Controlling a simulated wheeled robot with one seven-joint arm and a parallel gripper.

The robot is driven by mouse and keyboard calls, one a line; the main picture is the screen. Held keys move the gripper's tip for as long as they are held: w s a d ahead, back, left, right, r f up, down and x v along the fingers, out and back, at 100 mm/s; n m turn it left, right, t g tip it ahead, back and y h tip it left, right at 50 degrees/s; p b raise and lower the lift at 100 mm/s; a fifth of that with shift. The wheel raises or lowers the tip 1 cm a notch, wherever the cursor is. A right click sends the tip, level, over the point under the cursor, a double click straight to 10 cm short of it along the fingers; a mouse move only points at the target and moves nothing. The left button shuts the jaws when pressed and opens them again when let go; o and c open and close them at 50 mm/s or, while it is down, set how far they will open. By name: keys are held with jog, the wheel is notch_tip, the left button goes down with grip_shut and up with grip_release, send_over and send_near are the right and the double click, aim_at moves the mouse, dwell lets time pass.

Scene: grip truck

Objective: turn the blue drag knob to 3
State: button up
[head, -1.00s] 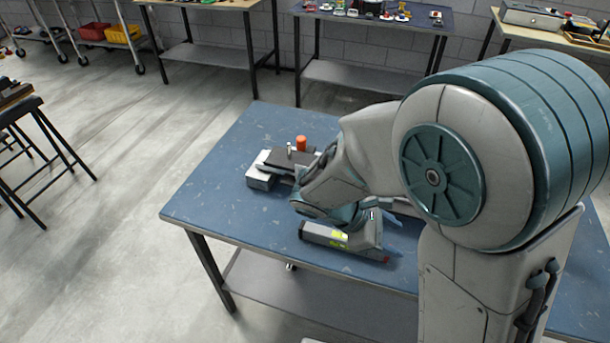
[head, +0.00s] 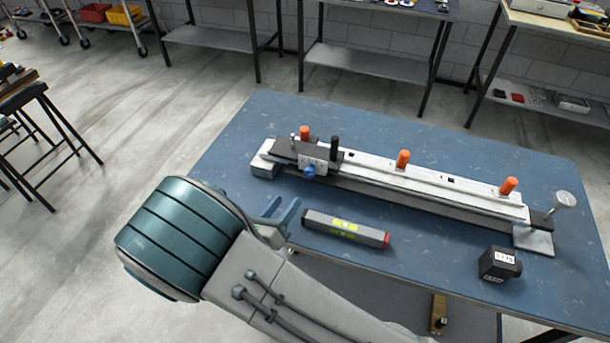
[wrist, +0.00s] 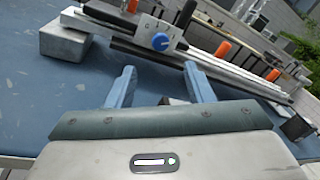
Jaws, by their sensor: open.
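The blue drag knob (head: 309,171) sits on the front of the dark carriage at the left end of a long white and dark rail device (head: 400,190). In the wrist view the knob (wrist: 160,41) faces me, with a white pointer mark on it and a pale dial plate with small marks around it; the numbers are too small to read. My gripper (head: 283,210) is in front of the knob, low over the table's near left side. In the wrist view its two blue fingers (wrist: 160,78) are apart, with nothing between them and the knob beyond them.
A grey level (head: 345,229) with a yellow-green window lies on the blue table (head: 240,150) in front of the rail. A small black box (head: 499,264) stands at the right. Orange handles (head: 403,159) and a dark post (head: 334,147) rise from the rail.

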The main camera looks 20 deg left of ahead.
aim_at(308, 175)
jog(key=p+x, duration=0.1)
jog(key=x, duration=0.9)
jog(key=shift+w+d, duration=0.1)
jog(key=shift+w, duration=0.15)
jog(key=c, duration=1)
